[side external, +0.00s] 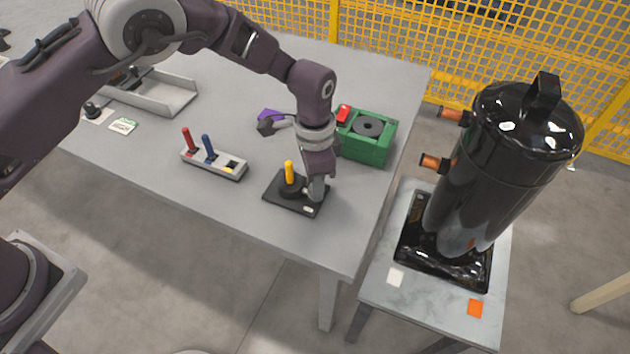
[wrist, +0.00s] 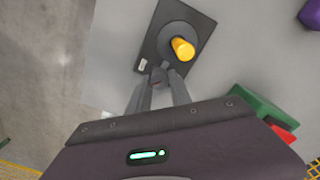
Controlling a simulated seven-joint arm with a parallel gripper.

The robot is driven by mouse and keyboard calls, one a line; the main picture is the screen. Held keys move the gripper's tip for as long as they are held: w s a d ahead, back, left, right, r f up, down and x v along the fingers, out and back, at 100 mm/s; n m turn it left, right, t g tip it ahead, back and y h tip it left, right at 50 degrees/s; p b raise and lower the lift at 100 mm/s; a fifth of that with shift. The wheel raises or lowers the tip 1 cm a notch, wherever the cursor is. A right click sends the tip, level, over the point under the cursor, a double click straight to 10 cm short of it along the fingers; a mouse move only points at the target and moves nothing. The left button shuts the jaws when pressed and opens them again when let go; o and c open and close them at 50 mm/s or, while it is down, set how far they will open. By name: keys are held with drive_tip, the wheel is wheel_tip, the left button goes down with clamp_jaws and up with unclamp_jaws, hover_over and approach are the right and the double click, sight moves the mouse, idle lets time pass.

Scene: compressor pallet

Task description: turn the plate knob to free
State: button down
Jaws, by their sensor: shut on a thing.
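The black plate (side external: 283,201) lies flat on the grey table, with an upright yellow peg (side external: 289,172) on a round dark base. The plate also shows in the wrist view (wrist: 199,22), with the peg (wrist: 182,48) seen from above. My gripper (side external: 316,192) is down at the plate's right side, beside the peg. In the wrist view its fingers (wrist: 160,76) are closed around the small plate knob (wrist: 158,73) at the plate's near edge. The fingers hide most of the knob, and I cannot read its setting. A small white label (side external: 307,209) is on the plate near the knob.
A green box (side external: 365,150) with a red part stands behind my gripper. A grey holder (side external: 215,165) with red and blue sticks is to the left. A purple object (side external: 270,116) lies behind. A black tank (side external: 500,150) stands on a side table at right.

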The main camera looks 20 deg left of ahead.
drive_tip(key=shift+n, duration=1.6)
drive_tip(key=c, duration=1.2)
unclamp_jaws()
drive_tip(key=shift+o, duration=0.2)
